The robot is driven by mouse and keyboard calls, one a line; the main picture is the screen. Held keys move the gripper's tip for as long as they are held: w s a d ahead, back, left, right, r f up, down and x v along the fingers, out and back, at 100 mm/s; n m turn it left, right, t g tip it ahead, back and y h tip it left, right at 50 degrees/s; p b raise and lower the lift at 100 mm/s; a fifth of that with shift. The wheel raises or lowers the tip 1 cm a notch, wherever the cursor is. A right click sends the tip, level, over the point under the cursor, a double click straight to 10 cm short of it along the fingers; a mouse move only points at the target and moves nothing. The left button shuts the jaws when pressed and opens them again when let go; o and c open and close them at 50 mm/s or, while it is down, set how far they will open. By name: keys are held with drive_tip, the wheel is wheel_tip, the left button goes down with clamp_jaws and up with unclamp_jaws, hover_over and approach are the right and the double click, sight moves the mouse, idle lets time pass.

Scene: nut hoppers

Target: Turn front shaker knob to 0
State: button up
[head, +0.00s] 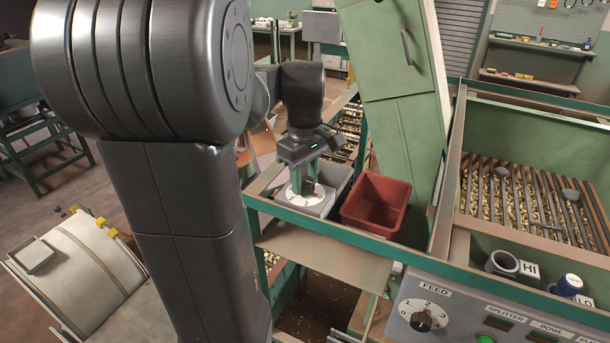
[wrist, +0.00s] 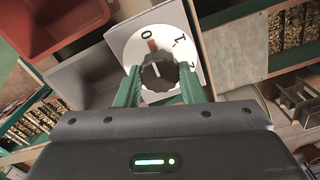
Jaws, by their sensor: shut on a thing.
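The front shaker knob (wrist: 159,72) is black and ribbed, with a pale line on its top. It sits on a white dial (wrist: 132,47), whose 0 is beyond the knob and whose 1 is to the upper right. A reddish mark lies between the knob and the 0, and the pale line points roughly toward that side. My gripper (head: 304,183) reaches down over the dial (head: 314,200) in the head view. Its green fingers are shut on the knob, one on each side in the wrist view (wrist: 160,84). The knob is mostly hidden by the fingers in the head view.
A red bin (head: 374,205) stands right beside the dial, with a grey tray (head: 340,178) close behind. A green chute (head: 400,110) rises behind the bin. A control panel with a FEED knob (head: 421,321) is at the lower right. A green rail (head: 330,230) runs in front.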

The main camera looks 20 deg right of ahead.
sight(305, 180)
drive_tip(key=shift+r+n, duration=0.1)
drive_tip(key=shift+n, duration=0.2)
idle(0.4)
drive_tip(key=o, duration=1)
wheel_tip(305, 180, up, 14)
drive_tip(key=b, duration=0.1)
wheel_tip(305, 180, down, 14)
drive_tip(key=shift+f+p, duration=0.15)
drive_tip(key=shift+p, duration=0.4)
